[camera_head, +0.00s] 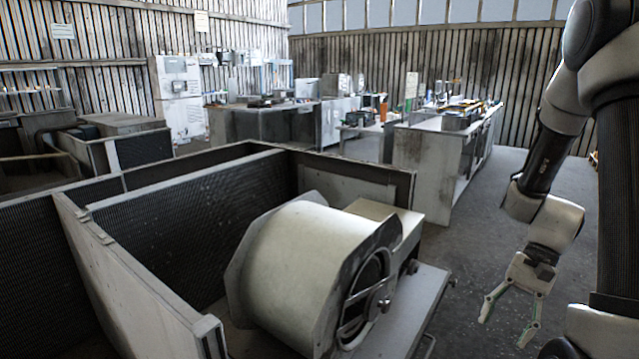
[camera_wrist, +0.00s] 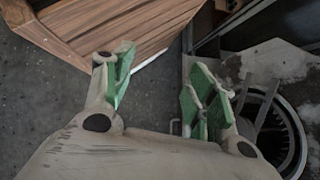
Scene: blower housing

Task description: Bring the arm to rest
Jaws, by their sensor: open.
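My gripper (camera_head: 507,322) hangs at the lower right of the head view, fingers pointing down over the dark floor. Its two green-lined fingers are spread apart with nothing between them. In the wrist view my gripper (camera_wrist: 155,95) is also open and empty, with bare floor between the fingertips. My arm comes down from the upper right of the head view with its elbow bent. The blower housing (camera_head: 295,260), a large cream drum with a round side opening, sits to the left of my gripper, apart from it. Its round opening (camera_wrist: 272,130) shows at the right of the wrist view.
The housing stands beside a metal ledge (camera_head: 405,305) and low panelled walls (camera_head: 130,275). A wooden-slatted box (camera_wrist: 120,25) lies at the top of the wrist view. Workbenches (camera_head: 425,160) with clutter stand further back. Open floor (camera_head: 480,235) lies between them and my arm.

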